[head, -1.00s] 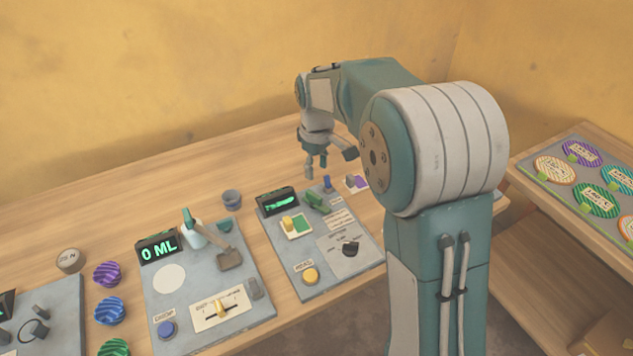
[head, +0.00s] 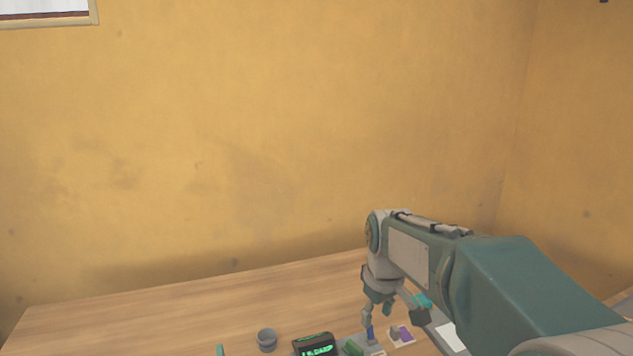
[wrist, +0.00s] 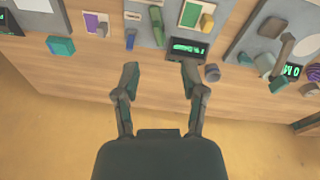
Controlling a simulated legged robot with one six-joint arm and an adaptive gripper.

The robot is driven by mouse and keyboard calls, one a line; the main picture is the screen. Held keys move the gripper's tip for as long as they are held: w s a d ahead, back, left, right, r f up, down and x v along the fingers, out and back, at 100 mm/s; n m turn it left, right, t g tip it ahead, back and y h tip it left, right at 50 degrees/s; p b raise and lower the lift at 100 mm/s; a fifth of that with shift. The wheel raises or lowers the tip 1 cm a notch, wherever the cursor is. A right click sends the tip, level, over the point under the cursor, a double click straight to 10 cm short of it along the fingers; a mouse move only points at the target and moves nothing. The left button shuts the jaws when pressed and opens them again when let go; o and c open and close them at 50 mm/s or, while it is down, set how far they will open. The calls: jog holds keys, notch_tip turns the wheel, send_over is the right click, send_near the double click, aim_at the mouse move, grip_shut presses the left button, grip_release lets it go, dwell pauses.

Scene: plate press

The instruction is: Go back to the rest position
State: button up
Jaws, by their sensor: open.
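My gripper (head: 376,312) hangs fingers-down over the right part of the table in the head view. In the wrist view my gripper (wrist: 157,75) is open, with its two fingers apart and nothing between them. Below and beyond the fingers lies a panel (wrist: 180,15) with a green-lit display (wrist: 187,48), a green part (wrist: 156,25) and a blue peg (wrist: 131,38). The fingers are apart from these things. The display also shows at the bottom of the head view (head: 316,346).
A small grey cup (head: 267,340) stands on the wooden table (head: 150,315). A purple-and-white piece (head: 402,335) lies near the gripper. A teal cube (wrist: 61,46) sits at the left in the wrist view. A yellow wall (head: 250,150) rises behind; the table's far strip is clear.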

jog(key=s+d+r+m+t, duration=0.1)
jog(key=s+m+t, duration=0.1)
jog(key=s, duration=0.9)
jog(key=s+d+r+m+t, duration=0.1)
jog(key=s+m, duration=0.3)
jog(key=s, duration=0.7)
jog(key=shift+d+r+t, duration=0.2)
jog(key=shift+d+t, duration=0.4)
jog(key=shift+d, duration=0.15)
